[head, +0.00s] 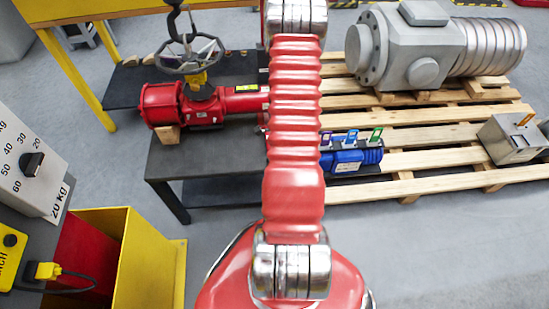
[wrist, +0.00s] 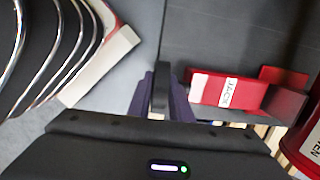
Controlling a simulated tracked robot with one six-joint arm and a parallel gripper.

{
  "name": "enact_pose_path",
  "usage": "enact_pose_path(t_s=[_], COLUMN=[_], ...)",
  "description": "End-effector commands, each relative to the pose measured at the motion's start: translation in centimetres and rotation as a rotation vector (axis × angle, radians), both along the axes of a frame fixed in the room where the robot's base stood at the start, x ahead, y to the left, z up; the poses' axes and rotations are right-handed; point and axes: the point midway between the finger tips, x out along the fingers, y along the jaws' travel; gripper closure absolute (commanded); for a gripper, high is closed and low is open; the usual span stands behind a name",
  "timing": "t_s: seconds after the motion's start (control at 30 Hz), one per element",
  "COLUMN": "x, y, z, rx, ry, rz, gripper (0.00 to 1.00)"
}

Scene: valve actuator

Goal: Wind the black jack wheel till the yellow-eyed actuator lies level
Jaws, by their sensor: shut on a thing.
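The red actuator (head: 205,105) lies over the black table in the head view, with a yellow piece (head: 197,80) on top and a grey handwheel (head: 190,57) above it. I cannot tell how far it tilts. In the wrist view, my gripper (wrist: 160,92) has its purple-grey fingers shut on a narrow dark thing seen edge-on, apparently the rim of the black jack wheel (wrist: 160,80). A red block with a white label (wrist: 230,91) lies just right of the fingers. My arm hides the gripper and the actuator's right end in the head view.
A dark hook (head: 174,12) hangs over the handwheel. A pallet (head: 440,130) at the right bears a large grey valve body (head: 410,50), a blue unit (head: 352,157) and a grey box (head: 513,138). A yellow bin (head: 150,262) and a scale box (head: 30,165) stand at the left.

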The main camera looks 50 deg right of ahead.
Motion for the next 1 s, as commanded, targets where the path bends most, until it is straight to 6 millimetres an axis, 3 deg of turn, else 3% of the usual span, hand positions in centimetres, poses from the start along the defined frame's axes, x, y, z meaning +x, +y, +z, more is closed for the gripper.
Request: enact_pose_path(t_s=[1.0], x=[-0.73], y=[-0.39], z=[-0.34], rx=[0.253], ry=[-0.285], rz=[-0.007], gripper=[1.0])
